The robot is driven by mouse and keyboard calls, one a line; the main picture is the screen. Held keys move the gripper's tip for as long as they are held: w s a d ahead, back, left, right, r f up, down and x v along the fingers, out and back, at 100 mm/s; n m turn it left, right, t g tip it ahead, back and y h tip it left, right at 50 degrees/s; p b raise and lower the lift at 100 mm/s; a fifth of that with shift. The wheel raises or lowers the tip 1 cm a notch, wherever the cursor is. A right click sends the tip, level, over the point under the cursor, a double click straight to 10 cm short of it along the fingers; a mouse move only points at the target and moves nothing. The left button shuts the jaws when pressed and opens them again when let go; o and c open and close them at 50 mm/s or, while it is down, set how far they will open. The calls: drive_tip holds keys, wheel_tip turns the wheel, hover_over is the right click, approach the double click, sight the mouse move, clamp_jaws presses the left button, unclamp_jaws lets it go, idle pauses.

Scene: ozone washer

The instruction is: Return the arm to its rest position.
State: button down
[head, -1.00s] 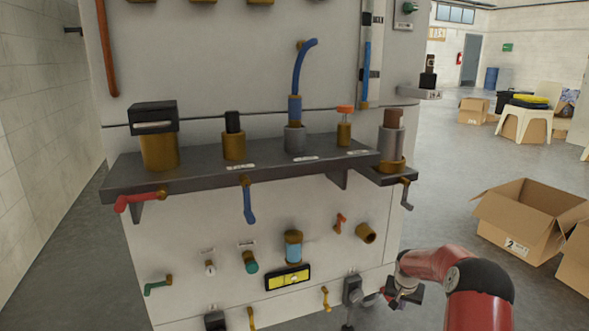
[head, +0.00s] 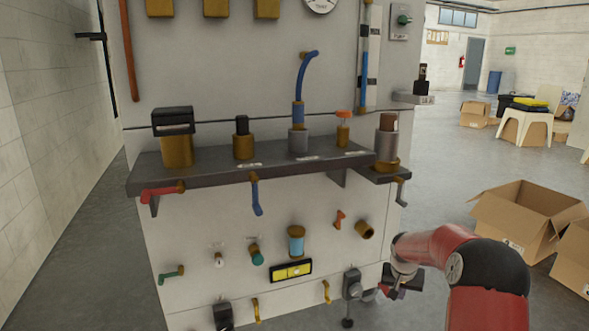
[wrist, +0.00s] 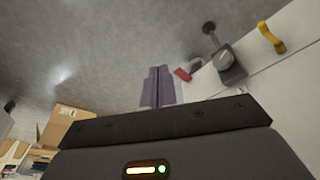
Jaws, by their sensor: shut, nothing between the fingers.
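My red and black arm (head: 465,262) is at the lower right in the head view, bent at the elbow. My gripper (head: 392,292) is low beside the right edge of the washer panel (head: 200,240), partly hidden by the wrist. In the wrist view the fingers of my gripper (wrist: 158,86) are together and hold nothing. Past them are the panel's lower corner, a dark fitting with a red part (wrist: 228,66) and a yellow handle (wrist: 271,38).
A grey shelf (head: 240,174) with several fittings juts out from the panel. Open cardboard boxes (head: 525,215) stand on the floor at right. A white chair (head: 524,125) stands farther back. Grey floor is clear between the panel and the boxes.

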drive_tip(key=s+a+r+n+t+p, duration=0.15)
drive_tip(key=s+a+r, duration=0.35)
drive_tip(key=s+r, duration=0.55)
drive_tip(key=s+a+r+n+g+p, duration=0.1)
drive_tip(key=s+a+r+p, duration=0.2)
drive_tip(key=s+a+r, duration=0.75)
drive_tip(key=s+r+n+t+y+p, duration=0.1)
drive_tip(key=s+r, duration=0.3)
drive_tip(key=s, duration=0.5)
drive_tip(key=s+r+t+p, duration=0.1)
drive_tip(key=s+r+p, duration=0.2)
drive_tip(key=s, duration=0.6)
drive_tip(key=shift+s+r+n+y, duration=0.3)
drive_tip(key=shift+r+n+y, duration=0.1)
drive_tip(key=shift+r, duration=0.3)
